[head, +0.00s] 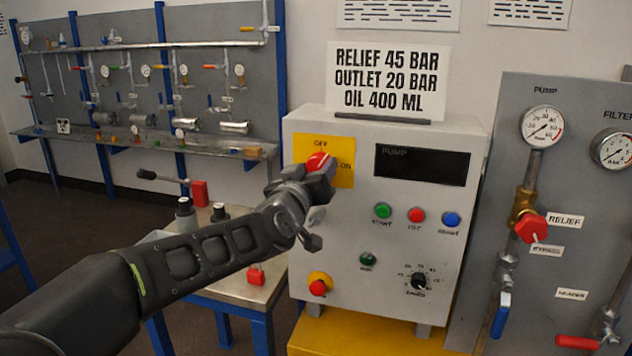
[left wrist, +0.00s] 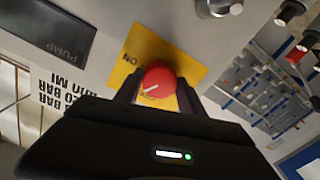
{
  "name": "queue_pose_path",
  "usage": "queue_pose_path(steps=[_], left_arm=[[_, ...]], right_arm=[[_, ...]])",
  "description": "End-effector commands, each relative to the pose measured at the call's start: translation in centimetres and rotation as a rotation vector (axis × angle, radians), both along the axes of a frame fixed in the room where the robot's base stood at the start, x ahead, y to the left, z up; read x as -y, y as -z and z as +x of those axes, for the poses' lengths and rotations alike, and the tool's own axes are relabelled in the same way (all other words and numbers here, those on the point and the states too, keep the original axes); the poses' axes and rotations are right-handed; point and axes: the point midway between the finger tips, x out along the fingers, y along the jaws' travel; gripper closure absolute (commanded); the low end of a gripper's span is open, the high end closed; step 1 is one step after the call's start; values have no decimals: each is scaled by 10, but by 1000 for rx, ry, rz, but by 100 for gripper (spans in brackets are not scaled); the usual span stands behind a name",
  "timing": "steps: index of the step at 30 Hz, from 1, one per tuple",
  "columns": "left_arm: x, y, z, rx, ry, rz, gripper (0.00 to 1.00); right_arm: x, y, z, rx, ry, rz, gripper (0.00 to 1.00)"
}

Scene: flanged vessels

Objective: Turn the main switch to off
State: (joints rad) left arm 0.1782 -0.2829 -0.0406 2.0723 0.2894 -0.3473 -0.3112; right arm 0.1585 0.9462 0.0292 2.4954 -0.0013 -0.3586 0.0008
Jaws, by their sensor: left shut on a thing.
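The main switch (head: 318,161) is a red round knob with a white mark on a yellow plate (head: 343,178) at the upper left of the grey control box. OFF is printed above the knob and ON to its right. In the head view the mark seems to point up and right, between the two words. My left gripper (head: 312,178) is shut on the knob and partly hides it. In the left wrist view the fingers (left wrist: 158,92) stand on both sides of the red knob (left wrist: 159,80). My right gripper is not in view.
The box (head: 325,240) also has a dark PUMP display (head: 420,164), several coloured buttons, a black dial (head: 418,281) and a red emergency button (head: 319,286). A pipe panel with gauges and a red RELIEF valve (head: 530,229) stands right. A small table (head: 225,282) is behind my left arm.

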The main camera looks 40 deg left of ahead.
Motion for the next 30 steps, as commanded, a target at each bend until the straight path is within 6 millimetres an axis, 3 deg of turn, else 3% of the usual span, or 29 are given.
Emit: queue_pose_path(steps=[3, 15, 30], left_arm=[[1, 4, 0, 36, 1, -106, 94], [0, 2, 0, 145, 1, -419, 94], [0, 1, 0, 187, 1, -543, 94]], right_arm=[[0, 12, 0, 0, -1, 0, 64], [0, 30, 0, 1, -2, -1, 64], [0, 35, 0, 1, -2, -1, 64]])
